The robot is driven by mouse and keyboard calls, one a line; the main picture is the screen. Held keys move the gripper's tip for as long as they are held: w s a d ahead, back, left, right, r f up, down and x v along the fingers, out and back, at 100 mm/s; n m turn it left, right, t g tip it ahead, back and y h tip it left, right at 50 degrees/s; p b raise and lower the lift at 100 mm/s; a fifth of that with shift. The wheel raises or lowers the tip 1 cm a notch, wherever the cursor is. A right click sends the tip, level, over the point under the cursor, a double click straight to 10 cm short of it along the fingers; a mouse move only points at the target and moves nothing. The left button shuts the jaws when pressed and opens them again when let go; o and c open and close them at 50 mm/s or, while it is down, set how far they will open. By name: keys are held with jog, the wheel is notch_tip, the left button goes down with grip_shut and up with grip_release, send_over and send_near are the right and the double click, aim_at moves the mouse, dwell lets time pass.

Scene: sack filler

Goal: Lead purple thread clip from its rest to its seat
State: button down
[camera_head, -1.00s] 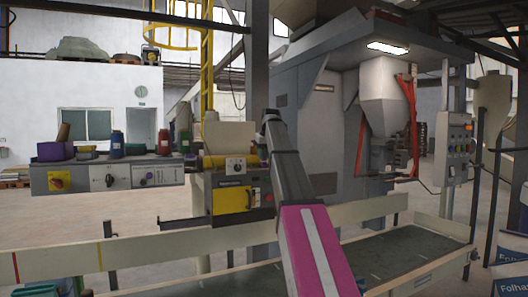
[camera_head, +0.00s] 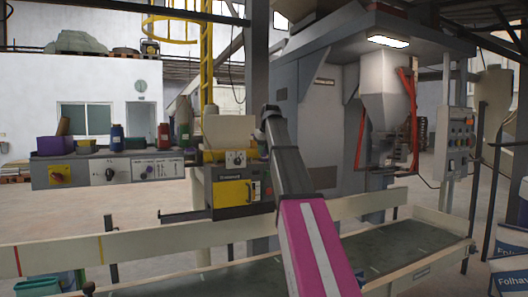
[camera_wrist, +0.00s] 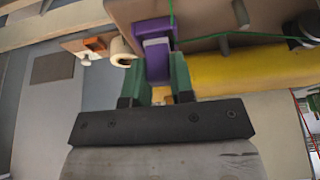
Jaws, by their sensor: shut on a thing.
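The purple thread clip (camera_wrist: 158,68) shows in the wrist view, between the two green fingers of my gripper (camera_wrist: 161,78), which is shut on it. A pale grey face shows on the clip's top. Another purple part (camera_wrist: 150,29) lies directly beyond it, against a brown panel; I cannot tell whether it belongs to the clip or is a separate holder. A thin green thread (camera_wrist: 172,10) runs near the purple parts and along the panel. In the head view my arm reaches to the sewing machine (camera_head: 230,130), and the clip and fingers cannot be made out there.
A cream ring-shaped part (camera_wrist: 122,54) and an orange piece (camera_wrist: 95,43) lie left of the clip. A yellow bar (camera_wrist: 240,72) runs close on the right. In the head view, a conveyor (camera_head: 400,250) with cream rails lies below and a control shelf (camera_head: 110,172) stands left.

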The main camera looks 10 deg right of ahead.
jog(key=c, duration=0.9)
grip_release()
jog(key=shift+r, duration=0.1)
